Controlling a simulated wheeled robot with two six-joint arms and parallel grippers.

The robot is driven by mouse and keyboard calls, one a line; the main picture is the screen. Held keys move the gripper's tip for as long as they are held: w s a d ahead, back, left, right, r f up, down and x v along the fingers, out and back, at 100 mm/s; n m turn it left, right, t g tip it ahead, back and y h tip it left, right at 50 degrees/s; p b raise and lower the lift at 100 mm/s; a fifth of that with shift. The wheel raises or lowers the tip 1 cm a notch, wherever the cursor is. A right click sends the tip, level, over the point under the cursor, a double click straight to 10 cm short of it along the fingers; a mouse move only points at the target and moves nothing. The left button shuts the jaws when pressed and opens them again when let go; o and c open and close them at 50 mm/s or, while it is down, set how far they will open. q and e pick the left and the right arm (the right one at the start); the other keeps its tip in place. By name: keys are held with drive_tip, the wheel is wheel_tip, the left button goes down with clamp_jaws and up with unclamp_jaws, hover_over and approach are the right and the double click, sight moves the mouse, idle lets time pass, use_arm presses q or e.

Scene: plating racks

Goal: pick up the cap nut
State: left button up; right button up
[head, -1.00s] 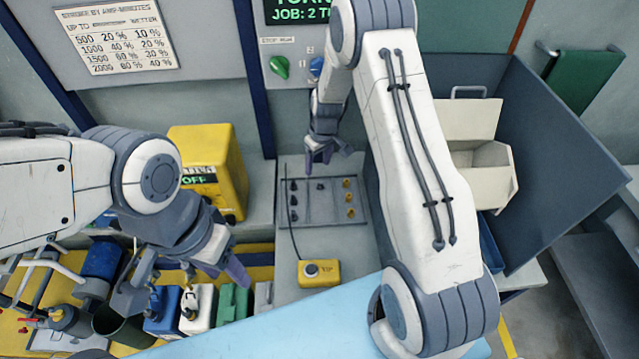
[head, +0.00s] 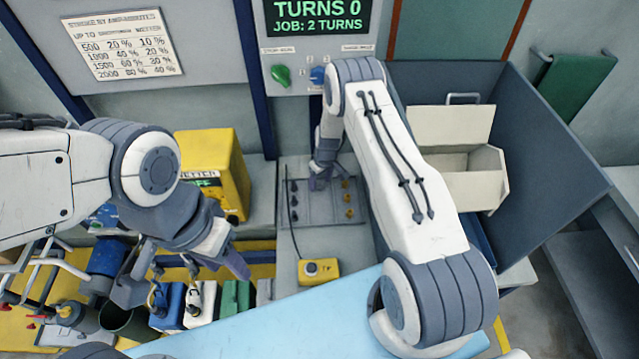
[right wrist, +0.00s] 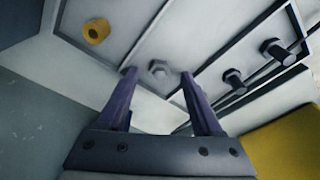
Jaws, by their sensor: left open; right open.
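The cap nut appears to be the pale silver hexagonal nut (right wrist: 159,72) on the parts tray in the right wrist view. My right gripper (right wrist: 158,76) is open, its two purple fingers pointing at the tray with the nut showing between their tips. I cannot tell whether the fingertips reach down around it. In the head view my right gripper (head: 320,180) is over the middle of the tray (head: 325,212) and hides the nut there. My left gripper (head: 182,280) is open and empty, above the row of bottles at the lower left.
Dark bolts (right wrist: 234,79) and a brass ring-like part (right wrist: 96,30) sit in neighbouring tray sections. A yellow button box (head: 320,270) stands in front of the tray. A yellow cabinet (head: 212,170) is left; a blue-grey bin (head: 555,160) with a cream box (head: 465,185) is right.

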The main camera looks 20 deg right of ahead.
sight(320, 185)
drive_tip(key=shift+f, duration=0.5)
clamp_jaws()
drive_tip(key=shift+r, duration=0.1)
drive_tip(key=shift+r+b, duration=0.2)
drive_tip(key=shift+b, duration=0.4)
wheel_tip(320, 185, up, 6)
drive_tip(key=b, duration=0.2)
drive_tip(key=shift+b, duration=0.35)
drive_tip(key=s+a+b, duration=0.2)
drive_tip(key=s+b, duration=0.3)
drive_tip(key=s, duration=0.4)
drive_tip(key=s+a+b, duration=0.3)
drive_tip(key=s+b, duration=0.2)
drive_tip(key=s, duration=0.5)
drive_tip(key=shift+a+r, duration=0.25)
drive_tip(key=shift+a, duration=0.05)
